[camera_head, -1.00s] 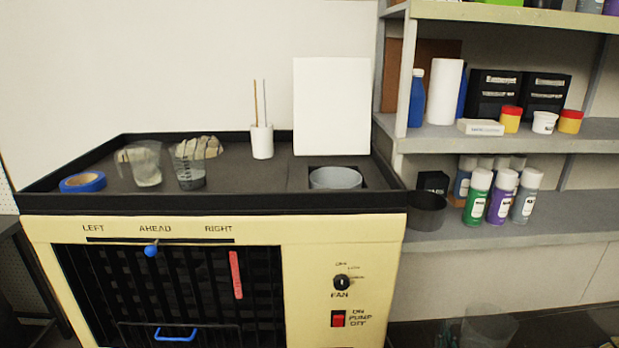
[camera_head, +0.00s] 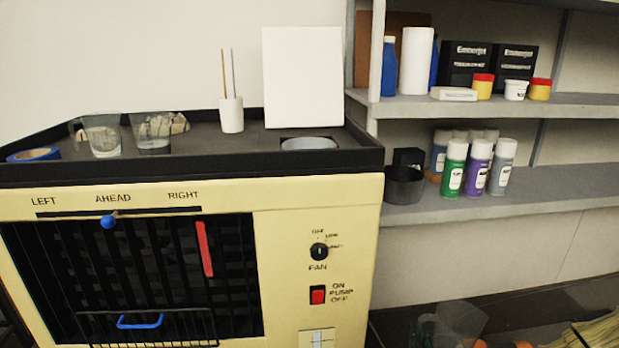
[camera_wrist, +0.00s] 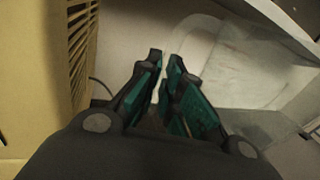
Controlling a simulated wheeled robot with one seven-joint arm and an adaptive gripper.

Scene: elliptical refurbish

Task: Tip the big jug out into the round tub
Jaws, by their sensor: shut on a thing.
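The big clear jug (camera_head: 461,320) shows at the bottom right of the head view, low in front of the shelves and right of the cream cabinet. It also fills the right of the wrist view (camera_wrist: 255,75), pale and see-through. My gripper (camera_wrist: 166,60) has its teal-padded fingers close together, shut on the jug at its near side. The exact grip is hard to make out, and so is what the jug holds. A grey round tub (camera_head: 310,143) sits in an opening at the right of the cabinet's black top; its inside is mostly hidden by the low viewing angle.
Two clear cups (camera_head: 104,140) (camera_head: 153,142), blue tape (camera_head: 33,155) and a white brush holder (camera_head: 231,115) stand on the raised-edge top. A white board (camera_head: 303,78) stands behind the tub. A dark pot (camera_head: 404,186) and spray cans (camera_head: 478,168) occupy the shelf at right.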

